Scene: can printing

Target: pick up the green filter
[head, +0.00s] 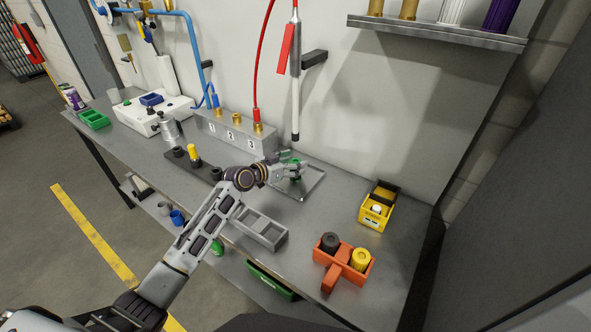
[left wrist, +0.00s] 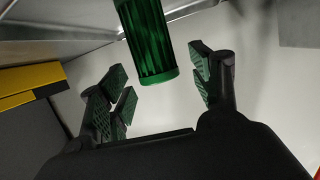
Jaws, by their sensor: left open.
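The green filter (left wrist: 147,42) is a ribbed, dark green cylinder at the top of the left wrist view. Its near end lies between and slightly beyond my left gripper's fingertips (left wrist: 162,80), with a gap on both sides. My left gripper (head: 287,168) is open and sits over the metal tray at the back of the bench in the head view. There, small green patches show at the fingers, and I cannot tell filter from green finger pads. My right gripper is not in view.
The shallow metal tray (head: 312,188) lies under the gripper. A grey divided box (head: 262,231), an orange carrier (head: 327,259) and a yellow bin (head: 363,214) stand nearby. A hanging red-and-silver tool (head: 295,100) is just above. The numbered block (head: 213,125) is left. Bench between tray and yellow bin is clear.

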